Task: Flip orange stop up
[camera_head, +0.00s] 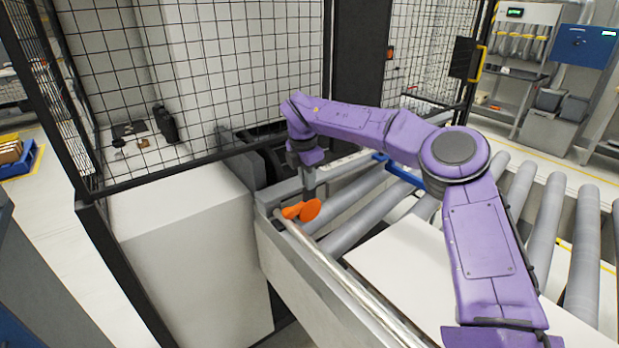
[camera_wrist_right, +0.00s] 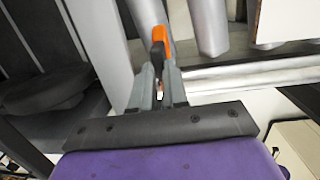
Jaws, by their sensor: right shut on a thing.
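The orange stop (camera_head: 309,210) sits at the near-left end of the roller conveyor, beside the metal side rail. It has a round orange end and a narrower part on its left. My right gripper (camera_head: 308,188) reaches down to it from above, with its fingers small and partly dark in the head view. In the right wrist view, the fingers (camera_wrist_right: 159,76) are closed together, with the orange stop (camera_wrist_right: 161,40) at their tips. They partly hide the stop, so its exact tilt is hard to tell. My left gripper is in neither view.
A white panel (camera_head: 420,275) lies on the conveyor rollers (camera_head: 545,225) beneath my right arm. A blue part (camera_head: 405,175) is on the rollers behind the stop. A black mesh fence (camera_head: 225,80) and a white cabinet (camera_head: 185,260) stand to the left.

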